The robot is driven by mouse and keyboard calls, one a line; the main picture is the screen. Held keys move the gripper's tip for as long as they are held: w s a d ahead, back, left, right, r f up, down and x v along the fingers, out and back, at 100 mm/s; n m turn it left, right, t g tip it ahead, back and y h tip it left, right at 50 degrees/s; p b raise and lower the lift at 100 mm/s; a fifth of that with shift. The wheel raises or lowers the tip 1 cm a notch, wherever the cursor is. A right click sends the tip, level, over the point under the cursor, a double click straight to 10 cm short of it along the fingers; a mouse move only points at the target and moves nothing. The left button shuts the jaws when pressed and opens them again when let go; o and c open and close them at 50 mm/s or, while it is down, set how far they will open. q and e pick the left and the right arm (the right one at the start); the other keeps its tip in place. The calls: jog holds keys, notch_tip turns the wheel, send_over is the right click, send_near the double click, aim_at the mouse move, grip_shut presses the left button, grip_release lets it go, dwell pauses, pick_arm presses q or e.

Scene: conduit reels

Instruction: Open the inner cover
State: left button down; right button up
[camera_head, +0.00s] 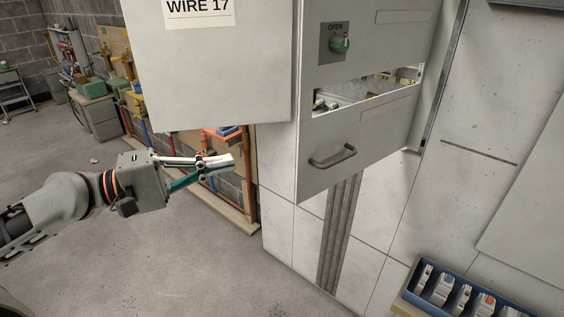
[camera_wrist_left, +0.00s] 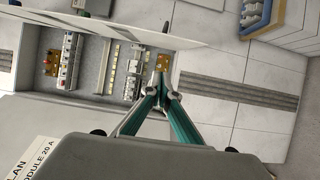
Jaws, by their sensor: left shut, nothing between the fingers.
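The cabinet's grey inner cover (camera_head: 350,150) has a bar handle (camera_head: 332,156) and hangs ajar, with a gap above it showing parts inside. A panel above carries a green knob (camera_head: 340,45) marked OPEN. My left gripper (camera_head: 233,163) is shut and empty, left of the cover and apart from its handle. In the left wrist view its fingertips (camera_wrist_left: 162,86) meet in front of the cabinet interior (camera_wrist_left: 95,68), where breakers and terminal strips show. I cannot tell from that view whether they touch anything. My right gripper is not in view.
The outer door (camera_head: 215,75), labelled WIRE 17, stands open above and close to my left gripper. A blue tray (camera_head: 450,302) of several modules lies at lower right. Pipes and a workbench stand behind at left. The floor (camera_head: 190,260) below the gripper is clear.

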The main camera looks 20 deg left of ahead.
pick_arm(q)
jog(key=w+d+p, duration=0.4)
jog(key=d+p, duration=0.6)
jog(key=p, duration=0.1)
jog(key=shift+w+d, duration=0.25)
jog(key=shift+d, duration=0.1)
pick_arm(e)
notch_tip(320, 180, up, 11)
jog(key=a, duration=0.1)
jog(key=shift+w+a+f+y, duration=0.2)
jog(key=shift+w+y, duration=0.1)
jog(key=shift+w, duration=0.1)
